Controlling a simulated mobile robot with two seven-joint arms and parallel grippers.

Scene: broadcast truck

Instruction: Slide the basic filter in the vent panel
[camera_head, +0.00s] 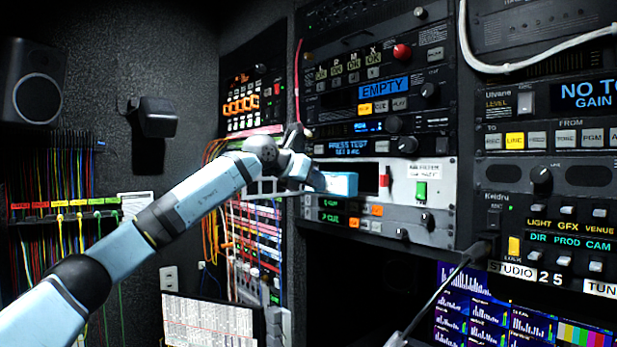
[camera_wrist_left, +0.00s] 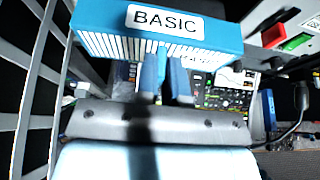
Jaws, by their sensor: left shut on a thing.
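The basic filter is a blue block with a pleated side; it shows in the head view (camera_head: 341,184) and, with its white BASIC label, in the left wrist view (camera_wrist_left: 222,32). My left gripper (camera_head: 308,179) is shut on it, with both fingers (camera_wrist_left: 166,78) at its lower edge in the wrist view. The vent panel (camera_head: 447,182) is the white rack panel with a label, a red part and a green switch. The filter is in front of the panel's left part, where a dark opening shows partly above it. I cannot tell whether it touches the opening.
Grey rack units with knobs sit above and below the panel. Orange and red cables (camera_head: 215,235) hang behind my left arm. A dark gooseneck-like rod (camera_head: 440,297) rises at the lower right. A white grille-like frame (camera_wrist_left: 32,75) is close on the left in the wrist view.

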